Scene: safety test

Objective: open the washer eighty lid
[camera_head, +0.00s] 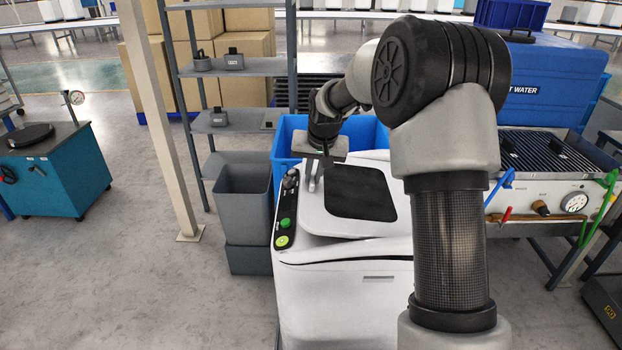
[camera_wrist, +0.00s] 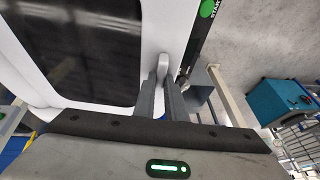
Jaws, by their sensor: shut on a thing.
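The washer (camera_head: 345,290) is a white top-loading machine in the middle of the head view. Its lid (camera_head: 358,192) is white with a dark window and looks flat on top, though a small gap would be hard to tell. It also shows in the wrist view with its dark window (camera_wrist: 80,45). My gripper (camera_head: 314,174) is at the lid's left edge, beside the control strip. In the wrist view my gripper (camera_wrist: 160,92) has its two fingers shut on the pale lid handle (camera_wrist: 165,64). The handle's lower end is hidden between the fingers.
The control strip (camera_head: 285,215) with green buttons runs along the washer's left side. A grey bin (camera_head: 244,195) stands close to the left, near a metal post (camera_head: 165,110). A blue crate (camera_head: 285,140) is behind.

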